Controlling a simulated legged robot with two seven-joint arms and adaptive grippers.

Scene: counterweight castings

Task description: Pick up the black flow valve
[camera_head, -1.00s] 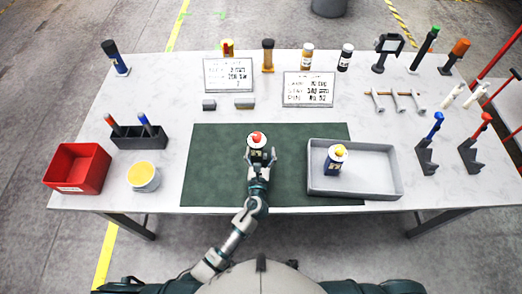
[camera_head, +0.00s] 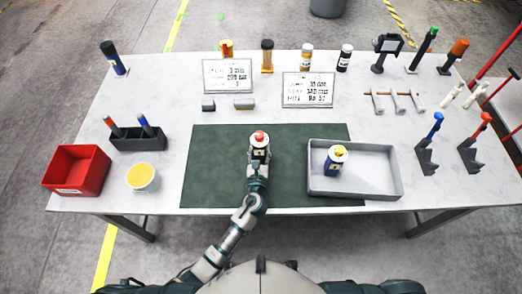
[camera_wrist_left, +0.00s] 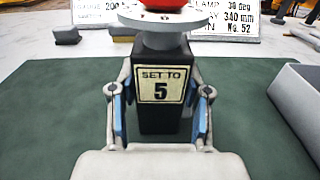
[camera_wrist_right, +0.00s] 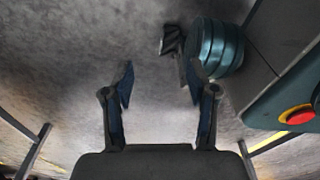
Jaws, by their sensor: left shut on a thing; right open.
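The black flow valve (camera_head: 260,153) stands upright over the green mat. It has a red knob, a pale round flange and a label reading "SET TO 5"; it also shows in the left wrist view (camera_wrist_left: 160,110). My left gripper (camera_head: 258,163) is shut on its body, with one finger on each side in the left wrist view (camera_wrist_left: 160,113). Whether its base touches the mat is hidden. My right gripper (camera_wrist_right: 158,80) is open and empty, over the floor, in the right wrist view only.
A red bin (camera_head: 75,170) and a yellow-topped tub (camera_head: 142,178) are at left. Signs (camera_head: 307,90) and several tools stand behind.

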